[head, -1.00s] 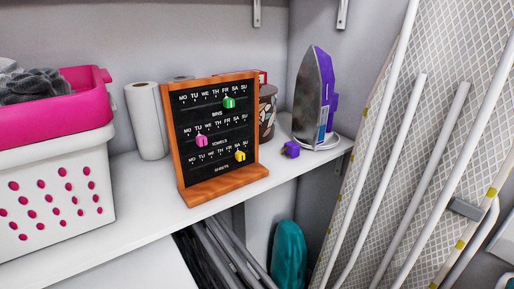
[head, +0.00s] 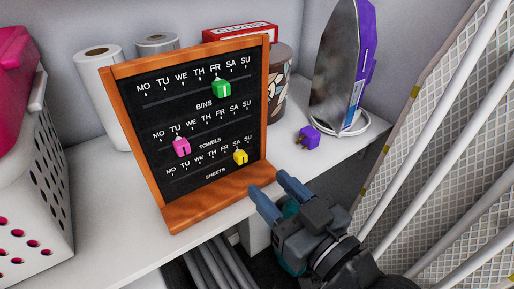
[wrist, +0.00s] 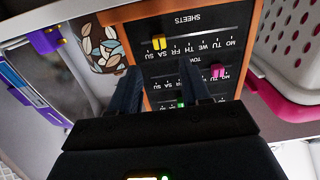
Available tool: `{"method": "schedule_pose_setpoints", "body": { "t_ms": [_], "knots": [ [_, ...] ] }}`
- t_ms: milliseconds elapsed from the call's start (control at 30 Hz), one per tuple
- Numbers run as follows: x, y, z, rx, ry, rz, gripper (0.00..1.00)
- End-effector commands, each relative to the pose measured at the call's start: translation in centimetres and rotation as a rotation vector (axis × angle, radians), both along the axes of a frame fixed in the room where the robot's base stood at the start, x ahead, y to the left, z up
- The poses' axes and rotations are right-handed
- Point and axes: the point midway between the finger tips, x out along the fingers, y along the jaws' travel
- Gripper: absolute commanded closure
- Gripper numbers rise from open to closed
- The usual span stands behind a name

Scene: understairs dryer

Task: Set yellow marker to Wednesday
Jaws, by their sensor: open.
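The wooden-framed black board (head: 190,220) stands tilted back on the white shelf, with day rows for bins, towels and sheets. The yellow marker (head: 240,157) sits on the bottom, sheets row, at about SA, right of WE. In the wrist view the board appears upside down, with the yellow marker (wrist: 158,42) near its top left. My gripper (head: 275,190) is open and empty, in front of the board's lower right corner and apart from the marker. In the wrist view its two fingers (wrist: 160,75) point toward the board.
A green marker (head: 221,90) sits at about FR on the bins row. A pink marker (head: 181,147) sits at about TU on the towels row. Paper rolls (head: 104,95) stand behind; an iron (head: 340,70) and purple plug (head: 307,138) stand right. A laundry basket (head: 38,170) is at left.

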Motion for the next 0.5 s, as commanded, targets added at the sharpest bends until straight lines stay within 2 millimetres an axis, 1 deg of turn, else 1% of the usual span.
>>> {"method": "schedule_pose_setpoints", "body": {
  "t_ms": [167,400,500],
  "knots": [
    [1.4,1.1,0.3,0.0,-0.002,0.003,0.53],
    [4.5,3.1,0.4,-0.001,-0.003,0.002,0.53],
    [5.4,3.8,0.2,0.0,-0.001,0.002,0.53]
  ]
}}
